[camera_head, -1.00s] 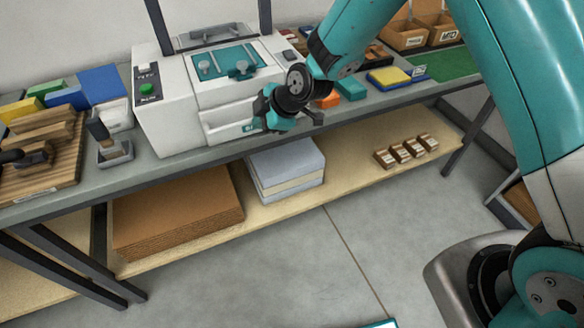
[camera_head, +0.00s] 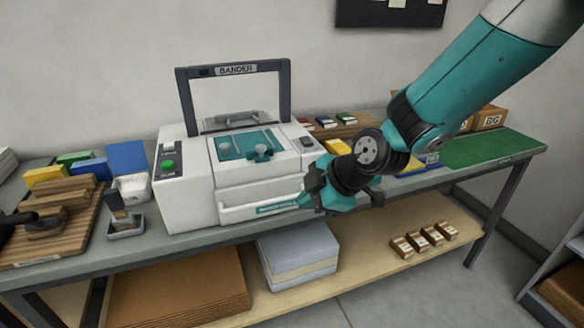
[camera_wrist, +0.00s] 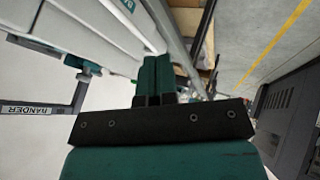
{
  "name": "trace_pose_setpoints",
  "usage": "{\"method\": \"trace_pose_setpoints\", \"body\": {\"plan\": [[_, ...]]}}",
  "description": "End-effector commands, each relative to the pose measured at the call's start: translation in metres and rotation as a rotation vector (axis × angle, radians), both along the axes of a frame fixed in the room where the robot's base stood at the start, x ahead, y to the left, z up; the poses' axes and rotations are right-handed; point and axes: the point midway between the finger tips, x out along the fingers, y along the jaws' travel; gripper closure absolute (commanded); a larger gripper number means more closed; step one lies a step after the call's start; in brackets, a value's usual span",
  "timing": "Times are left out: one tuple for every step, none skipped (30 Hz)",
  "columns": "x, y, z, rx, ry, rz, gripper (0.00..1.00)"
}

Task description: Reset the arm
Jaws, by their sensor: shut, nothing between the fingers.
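My gripper (camera_wrist: 157,75) is shut and empty, its two teal fingers together in the wrist view. In the head view my gripper (camera_head: 306,200) is in front of the right part of the white bander machine (camera_head: 185,200), close to its drawer front. I cannot tell whether it touches the machine. My arm comes in from the upper right. The bander also shows at the left of the wrist view (camera_wrist: 30,120).
The grey workbench (camera_head: 190,236) carries a wooden board (camera_head: 85,225), coloured blocks and a green mat (camera_head: 490,150). The shelf below holds cardboard (camera_head: 180,290), a paper stack (camera_head: 298,250) and several small banded bundles (camera_head: 425,238).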

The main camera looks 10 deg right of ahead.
Motion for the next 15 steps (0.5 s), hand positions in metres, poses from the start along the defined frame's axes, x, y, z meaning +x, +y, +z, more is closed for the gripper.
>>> {"method": "trace_pose_setpoints", "body": {"plan": [[-0.003, 0.000, 0.003, 0.004, 0.010, -0.008, 1.00], [-0.006, 0.000, 0.006, 0.010, 0.023, -0.017, 1.00], [-0.012, 0.000, 0.013, 0.021, 0.053, -0.039, 1.00], [-0.019, -0.001, 0.019, 0.032, 0.084, -0.061, 1.00], [-0.028, -0.001, 0.026, 0.043, 0.123, -0.090, 1.00], [-0.042, -0.003, 0.036, 0.060, 0.184, -0.137, 1.00], [-0.055, -0.004, 0.044, 0.071, 0.237, -0.177, 1.00], [-0.069, -0.006, 0.052, 0.081, 0.293, -0.223, 1.00], [-0.088, -0.010, 0.062, 0.091, 0.369, -0.288, 1.00], [-0.104, -0.013, 0.069, 0.094, 0.425, -0.340, 1.00], [-0.118, -0.016, 0.075, 0.096, 0.479, -0.392, 1.00], [-0.137, -0.021, 0.082, 0.095, 0.546, -0.462, 1.00], [-0.151, -0.024, 0.086, 0.093, 0.592, -0.513, 1.00], [-0.164, -0.028, 0.090, 0.089, 0.634, -0.563, 1.00], [-0.180, -0.033, 0.094, 0.083, 0.684, -0.624, 1.00]]}}
